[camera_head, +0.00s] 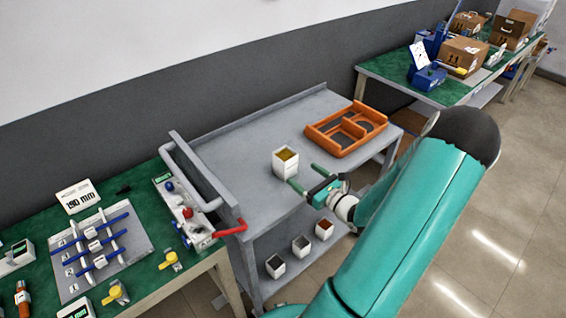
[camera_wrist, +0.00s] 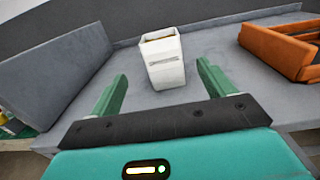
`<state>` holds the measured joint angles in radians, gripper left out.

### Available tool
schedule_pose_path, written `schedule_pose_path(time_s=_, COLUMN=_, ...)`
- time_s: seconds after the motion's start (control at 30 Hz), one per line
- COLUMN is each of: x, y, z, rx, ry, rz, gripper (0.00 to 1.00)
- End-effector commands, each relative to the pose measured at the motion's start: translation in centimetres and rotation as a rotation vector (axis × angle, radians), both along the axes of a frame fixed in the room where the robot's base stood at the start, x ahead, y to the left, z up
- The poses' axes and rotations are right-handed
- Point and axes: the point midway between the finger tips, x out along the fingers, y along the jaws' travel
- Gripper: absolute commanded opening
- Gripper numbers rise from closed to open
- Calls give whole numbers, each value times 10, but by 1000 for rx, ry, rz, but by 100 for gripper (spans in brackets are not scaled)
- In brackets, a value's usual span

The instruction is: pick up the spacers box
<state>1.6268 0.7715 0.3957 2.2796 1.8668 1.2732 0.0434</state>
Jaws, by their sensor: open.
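A white open-topped box with yellowish contents stands upright on the grey cart's top shelf; I take it as the spacers box (camera_head: 286,165). In the wrist view the box (camera_wrist: 164,62) stands just beyond my fingertips, roughly midway between them, with a small unreadable label on its front. My gripper (camera_head: 305,180) has green fingers, is open and empty, and points at the box from the right in the head view. In the wrist view my gripper (camera_wrist: 160,75) shows both fingers spread wider than the box, with a gap to it.
An orange divided tray (camera_head: 347,128) lies on the cart top (camera_head: 235,155); it is at the right in the wrist view (camera_wrist: 278,50). Several smaller white boxes (camera_head: 300,246) stand on the lower shelf. A green bench (camera_head: 140,195) with tools is at left. The cart has a raised end panel.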

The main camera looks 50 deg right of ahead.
Motion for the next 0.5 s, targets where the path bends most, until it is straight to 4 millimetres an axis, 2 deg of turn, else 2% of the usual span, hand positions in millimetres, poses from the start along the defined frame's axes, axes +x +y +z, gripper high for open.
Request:
schedule_pose_path(time_s=0.3, x=60, y=-4, z=0, rx=-1, ry=0, rz=5, gripper=82)
schedule_pose_path(time_s=0.5, x=77, y=-6, z=0, rx=-2, ry=0, rz=4, gripper=82)
